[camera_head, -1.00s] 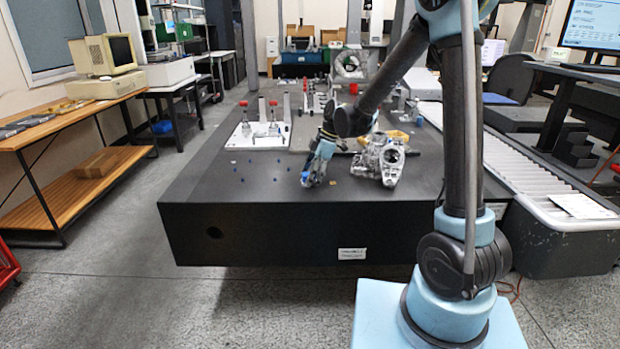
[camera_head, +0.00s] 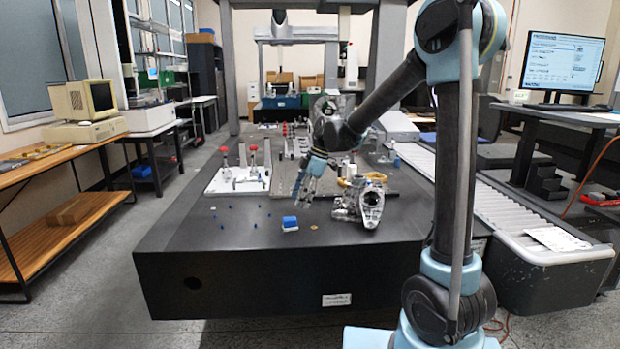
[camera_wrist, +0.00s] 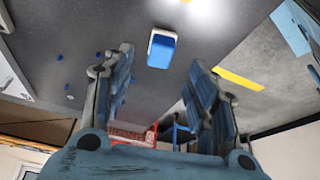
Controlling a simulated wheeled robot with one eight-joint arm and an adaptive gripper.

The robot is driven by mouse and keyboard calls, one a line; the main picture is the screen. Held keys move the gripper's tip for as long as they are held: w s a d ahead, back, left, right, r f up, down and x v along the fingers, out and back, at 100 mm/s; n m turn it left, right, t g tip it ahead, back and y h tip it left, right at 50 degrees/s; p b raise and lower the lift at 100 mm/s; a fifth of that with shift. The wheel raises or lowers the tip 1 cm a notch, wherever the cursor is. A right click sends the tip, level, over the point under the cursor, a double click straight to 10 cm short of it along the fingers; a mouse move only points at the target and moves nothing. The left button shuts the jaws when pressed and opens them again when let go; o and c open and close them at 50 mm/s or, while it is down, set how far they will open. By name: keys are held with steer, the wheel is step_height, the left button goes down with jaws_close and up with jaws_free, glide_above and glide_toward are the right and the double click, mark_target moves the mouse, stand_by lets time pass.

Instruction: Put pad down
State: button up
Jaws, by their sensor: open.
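The pad (camera_head: 290,223), a small block with a blue top and a white lower part, lies on the dark granite table (camera_head: 300,262) near its front edge. My gripper (camera_head: 306,190) is above and slightly behind it, fingers pointing down, apart from it. In the wrist view the pad (camera_wrist: 162,48) shows beyond the gap between the two spread fingers (camera_wrist: 160,62), with nothing held. A grey metal casting (camera_head: 362,203) stands to the right of the pad.
Several small blue pegs (camera_head: 228,221) stand left of the pad. A white fixture plate (camera_head: 238,181) with red-topped clamps is behind them. A yellow part (camera_head: 352,182) lies behind the casting. A roller conveyor (camera_head: 490,205) runs along the right. The table front is clear.

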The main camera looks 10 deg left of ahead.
steer(key=v, duration=0.8)
steer(key=s+d+m+t, duration=0.1)
steer(key=s+d+m, duration=0.2)
steer(key=d, duration=0.3)
steer(key=s+d+m, duration=0.3)
steer(key=d, duration=0.4)
steer(key=s+d+f+m+t+h, duration=0.1)
steer(key=s+d+f+m+h, duration=0.1)
steer(key=s+d+f+m, duration=0.5)
steer(key=s+d+f+m+t+h, duration=0.2)
steer(key=s+d+f+m, duration=0.5)
steer(key=s+d, duration=0.6)
steer(key=shift+d+m, duration=0.65)
steer(key=shift+m, duration=0.55)
steer(key=shift+f, duration=0.2)
steer(key=shift+w+f, duration=0.15)
steer(key=shift+w, duration=0.15)
